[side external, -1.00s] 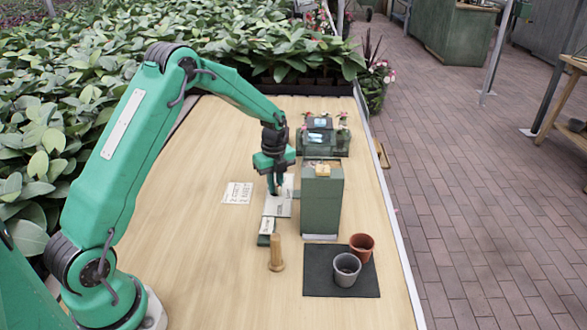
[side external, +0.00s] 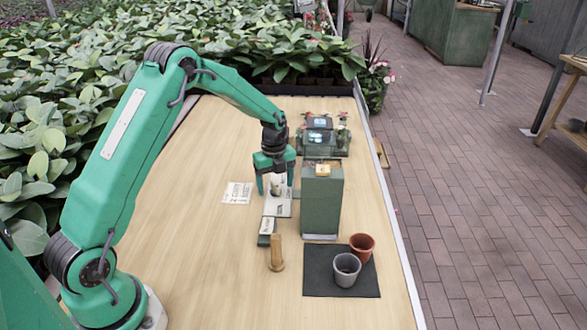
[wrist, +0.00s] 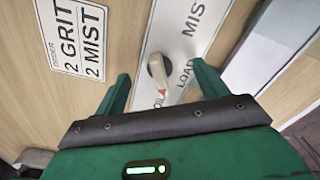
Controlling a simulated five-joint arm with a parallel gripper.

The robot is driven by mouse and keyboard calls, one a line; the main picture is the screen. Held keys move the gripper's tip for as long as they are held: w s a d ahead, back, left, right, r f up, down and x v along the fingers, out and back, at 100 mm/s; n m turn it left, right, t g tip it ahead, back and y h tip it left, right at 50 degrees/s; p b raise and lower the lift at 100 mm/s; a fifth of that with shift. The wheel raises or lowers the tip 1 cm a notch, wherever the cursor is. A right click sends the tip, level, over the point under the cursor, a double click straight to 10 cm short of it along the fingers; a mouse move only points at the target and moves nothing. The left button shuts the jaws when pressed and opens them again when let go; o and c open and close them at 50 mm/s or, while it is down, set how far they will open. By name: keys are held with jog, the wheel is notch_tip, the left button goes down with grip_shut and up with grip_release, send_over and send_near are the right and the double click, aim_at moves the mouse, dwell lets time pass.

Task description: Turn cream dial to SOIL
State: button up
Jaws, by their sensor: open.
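The cream dial (wrist: 158,75) sits on a white plate (wrist: 180,45) with the words MIST and LOAD and a partly hidden word ending in OIL. Its red tip points down in the wrist view, at the OIL word. My gripper (wrist: 161,72) is open, with one finger on each side of the dial and a gap to both. In the side view my gripper (side external: 275,190) stands over the white plate (side external: 270,207), and the small cream dial (side external: 276,184) shows between the fingers. The gripper body hides the start of the OIL word.
An order card (wrist: 77,40) reading 2 GRIT, 2 MIST lies left of the plate. A tall green box (side external: 321,205) stands close right of my gripper. A wooden handle (side external: 276,254) and a black mat (side external: 318,272) with two pots are nearer the front. The left of the table is clear.

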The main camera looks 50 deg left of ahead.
jog(key=shift+r, duration=0.15)
jog(key=shift+r, duration=3.35)
jog(key=shift+r, duration=0.1)
